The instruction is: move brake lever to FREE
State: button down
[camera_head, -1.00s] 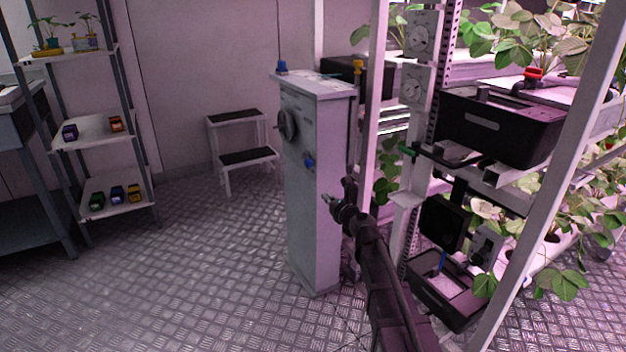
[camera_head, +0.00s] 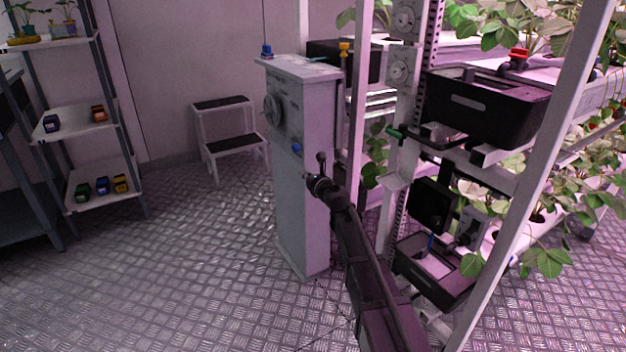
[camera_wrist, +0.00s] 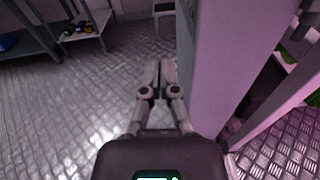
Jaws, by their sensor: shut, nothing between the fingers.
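No lever marked as the brake or FREE can be made out. The grey cabinet (camera_head: 305,215) has a round dark handwheel (camera_head: 273,111) and a blue knob (camera_head: 296,148) on its sides. A yellow-topped post (camera_head: 344,52) stands at its right rear, and a green-ended handle (camera_head: 396,133) juts from the rack. My gripper (camera_head: 309,179) is in front of the cabinet's lower half, below the blue knob. In the wrist view my gripper's fingers (camera_wrist: 158,75) are together and empty, over the floor left of the cabinet (camera_wrist: 225,60).
A plant rack (camera_head: 480,190) with black bins stands close at right, its white post (camera_head: 530,190) beside my arm. A step stool (camera_head: 228,140) stands behind the cabinet to the left. A shelf (camera_head: 100,190) with small coloured items is at far left. The metal floor between is clear.

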aim_at(294, 145)
jog(key=shift+w+a+r+p, duration=0.35)
jog(key=shift+w+r+p, duration=0.25)
jog(key=shift+w, duration=0.05)
jog(key=shift+w+a+r+p, duration=0.4)
jog(key=shift+w+r+p, duration=0.15)
jog(key=shift+w+p, duration=0.1)
jog(key=shift+w+a+r+p, duration=0.35)
jog(key=shift+w+r+p, duration=0.2)
jog(key=shift+w+r, duration=0.1)
jog(key=shift+w+d, duration=0.1)
